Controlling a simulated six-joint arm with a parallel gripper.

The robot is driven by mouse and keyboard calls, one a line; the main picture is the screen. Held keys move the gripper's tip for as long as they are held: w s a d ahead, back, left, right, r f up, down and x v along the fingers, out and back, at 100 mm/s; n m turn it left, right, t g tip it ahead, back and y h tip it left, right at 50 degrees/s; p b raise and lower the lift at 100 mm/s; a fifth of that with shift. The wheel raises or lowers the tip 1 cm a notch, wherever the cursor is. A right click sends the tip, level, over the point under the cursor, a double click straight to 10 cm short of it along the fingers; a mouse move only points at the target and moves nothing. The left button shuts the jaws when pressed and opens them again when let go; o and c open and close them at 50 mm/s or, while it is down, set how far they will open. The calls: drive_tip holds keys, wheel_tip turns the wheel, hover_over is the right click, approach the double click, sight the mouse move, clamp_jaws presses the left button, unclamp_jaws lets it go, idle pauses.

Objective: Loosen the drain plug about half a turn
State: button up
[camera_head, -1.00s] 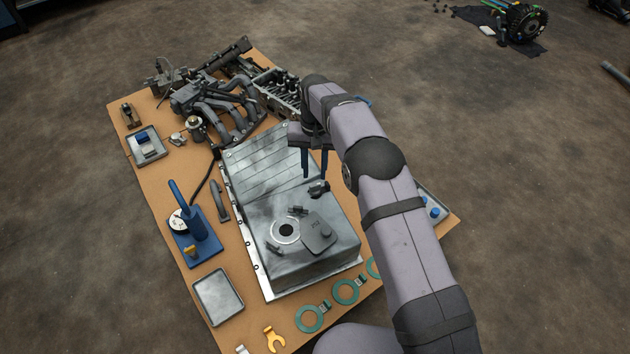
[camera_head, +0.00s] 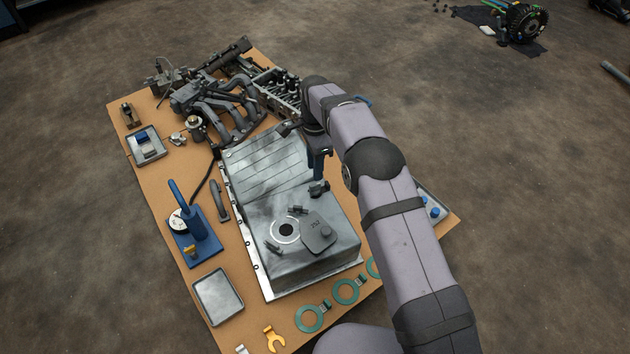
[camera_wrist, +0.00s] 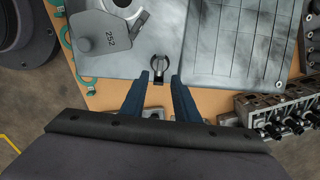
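The drain plug (camera_head: 319,188) is a small dark fitting with a raised grip near the step of the metal oil pan (camera_head: 315,262). In the wrist view the plug (camera_wrist: 159,64) shows as a black rounded piece with a pale centre, just beyond the fingertips and roughly midway between them. My gripper (camera_head: 319,172) is above the plug, pointing down. In the wrist view its two blue fingers (camera_wrist: 159,78) are apart, with nothing held between them. I cannot tell whether either finger touches the plug.
A flat cover marked 252 (camera_head: 318,231) and a round opening (camera_head: 285,231) are on the pan's raised part. An engine head (camera_head: 277,91) and curved manifold pipes (camera_head: 225,115) stand behind. A blue gauge stand (camera_head: 197,238) and empty tray (camera_head: 218,296) are at left.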

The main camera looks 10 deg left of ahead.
sight(315, 185)
drive_tip(key=shift+f+b, duration=1.5)
drive_tip(key=shift+f, duration=1.95)
clamp_jaws()
